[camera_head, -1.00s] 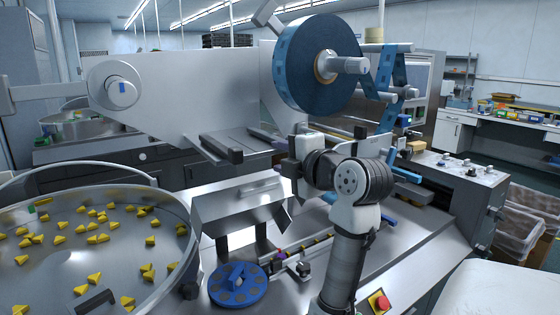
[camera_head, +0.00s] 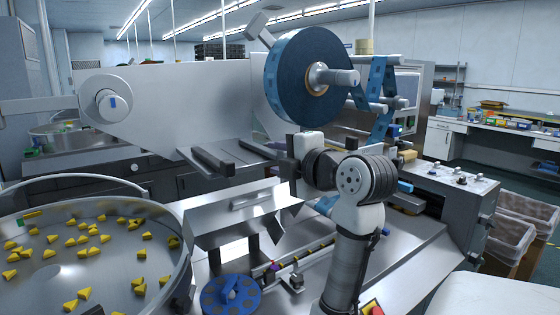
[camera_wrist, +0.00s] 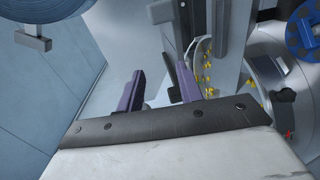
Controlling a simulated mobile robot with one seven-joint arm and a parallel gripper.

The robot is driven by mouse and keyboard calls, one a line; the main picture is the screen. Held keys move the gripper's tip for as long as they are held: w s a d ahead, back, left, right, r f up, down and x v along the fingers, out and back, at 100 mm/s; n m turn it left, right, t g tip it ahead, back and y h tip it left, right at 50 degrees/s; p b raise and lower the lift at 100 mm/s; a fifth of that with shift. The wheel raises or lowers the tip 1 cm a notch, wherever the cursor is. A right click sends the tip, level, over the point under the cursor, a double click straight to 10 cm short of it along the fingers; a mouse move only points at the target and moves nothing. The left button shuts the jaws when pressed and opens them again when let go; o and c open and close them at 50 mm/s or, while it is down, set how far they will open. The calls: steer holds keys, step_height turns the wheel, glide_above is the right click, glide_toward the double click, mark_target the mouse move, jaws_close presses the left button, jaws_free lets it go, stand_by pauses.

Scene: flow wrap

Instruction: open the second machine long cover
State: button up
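A slanted steel cover with a bar handle (camera_head: 250,203) sits low in the middle of the head view, and it looks closed. A flat metal plate with dark bars (camera_head: 228,157) lies behind and above it. I cannot tell for certain which one is the long cover. My gripper (camera_head: 288,170) is at the right end of these parts, partly hidden by my own wrist. In the wrist view its two dark purple fingers (camera_wrist: 160,85) stand apart with nothing visible between them. I cannot tell whether it touches anything.
A blue film roll (camera_head: 305,75) hangs above my gripper. A steel bowl with yellow pieces (camera_head: 75,262) stands at left, and a blue slotted disc (camera_head: 230,294) lies at the front. A control box (camera_head: 450,200) and clear-lined bins (camera_head: 505,240) are at right.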

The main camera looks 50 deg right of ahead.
steer(key=b+v, duration=0.5)
steer(key=v, duration=0.8)
steer(key=shift+s+r, duration=0.15)
steer(key=shift+s, duration=0.25)
steer(key=shift+c, duration=0.2)
